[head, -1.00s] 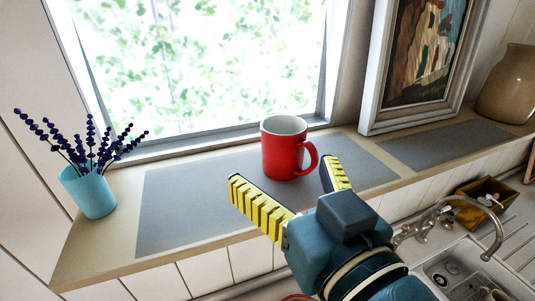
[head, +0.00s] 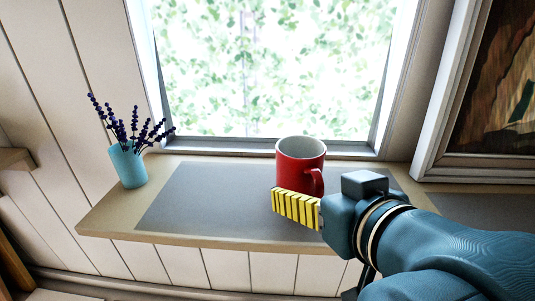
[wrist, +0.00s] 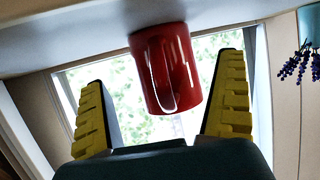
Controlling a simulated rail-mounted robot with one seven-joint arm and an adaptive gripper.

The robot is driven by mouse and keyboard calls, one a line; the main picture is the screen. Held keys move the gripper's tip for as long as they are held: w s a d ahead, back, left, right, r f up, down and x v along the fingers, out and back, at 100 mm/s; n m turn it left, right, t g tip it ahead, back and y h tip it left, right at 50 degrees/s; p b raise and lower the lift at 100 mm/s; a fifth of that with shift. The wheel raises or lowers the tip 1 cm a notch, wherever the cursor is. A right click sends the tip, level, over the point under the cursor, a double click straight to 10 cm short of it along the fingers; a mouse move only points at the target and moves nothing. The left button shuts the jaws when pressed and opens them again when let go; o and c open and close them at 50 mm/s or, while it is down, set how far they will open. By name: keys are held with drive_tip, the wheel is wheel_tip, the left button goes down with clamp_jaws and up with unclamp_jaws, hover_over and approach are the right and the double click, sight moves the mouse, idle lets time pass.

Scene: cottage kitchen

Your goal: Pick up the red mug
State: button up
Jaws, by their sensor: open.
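The red mug (head: 300,163) with a white inside stands upright on the grey mat (head: 200,205) on the windowsill. Its handle points toward the front right in the head view. My gripper (head: 283,205) is in front of the mug, with its yellow finger overlapping the mug's lower part; the other finger is hidden there. In the wrist view the mug (wrist: 167,70) appears upside down between the two spread yellow fingers (wrist: 162,95). The fingers are open, and I cannot tell whether either touches the mug.
A light blue vase (head: 127,165) with lavender stands on the sill's left end. The window (head: 265,70) is behind the mug. A framed painting (head: 495,100) leans at the right. The mat left of the mug is clear.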

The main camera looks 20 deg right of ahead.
sight(309, 178)
drive_tip(key=w+p, duration=0.2)
drive_tip(key=w, duration=0.1)
drive_tip(key=w+p, duration=0.1)
drive_tip(key=w, duration=0.1)
drive_tip(key=shift+a+f, duration=0.2)
drive_tip(key=shift+f, duration=0.1)
drive_tip(key=shift+w+f, duration=0.25)
drive_tip(key=shift+f, duration=0.05)
drive_tip(key=c, duration=1.1)
